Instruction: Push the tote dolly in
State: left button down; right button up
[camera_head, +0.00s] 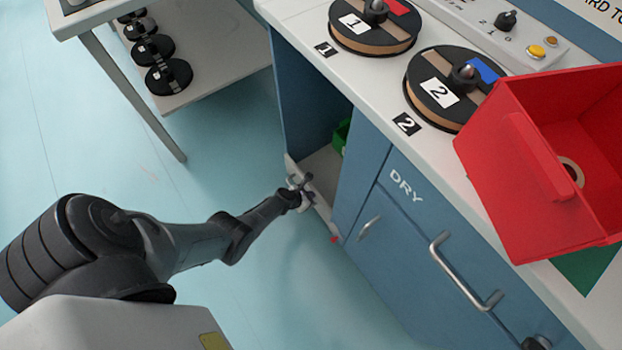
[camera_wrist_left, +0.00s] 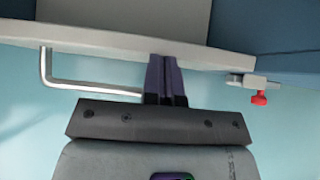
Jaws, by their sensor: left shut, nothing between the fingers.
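The tote dolly (camera_head: 322,165) is a low pale platform at the mouth of the open bay under the counter, partly inside it. Its front edge (camera_wrist_left: 120,42) spans the top of the left wrist view, with a bent metal handle (camera_wrist_left: 90,87) at left. My left gripper (camera_head: 303,190) is at this front edge. In the left wrist view, its fingers (camera_wrist_left: 165,75) are shut and empty, pointing at the edge between the handle and a red knob (camera_wrist_left: 259,98). Whether they touch the edge is unclear. The dolly's rear is hidden inside the bay.
A blue cabinet marked DRY (camera_head: 405,187) stands right of the bay, with a protruding handle (camera_head: 465,275). A green object (camera_head: 341,137) shows inside the bay. A red tote (camera_head: 530,185) is at the counter's right. A table leg (camera_head: 130,95) stands left; floor between is clear.

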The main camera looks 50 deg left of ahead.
pick_arm(q)
jog(key=shift+f, duration=0.1)
jog(key=shift+s, duration=0.15)
dwell(0.3)
jog(key=s+f+p+v, duration=0.1)
jog(key=p+v, duration=0.8)
jog(key=v, duration=0.3)
jog(key=shift+s, duration=0.65)
jog(key=shift+f, duration=0.15)
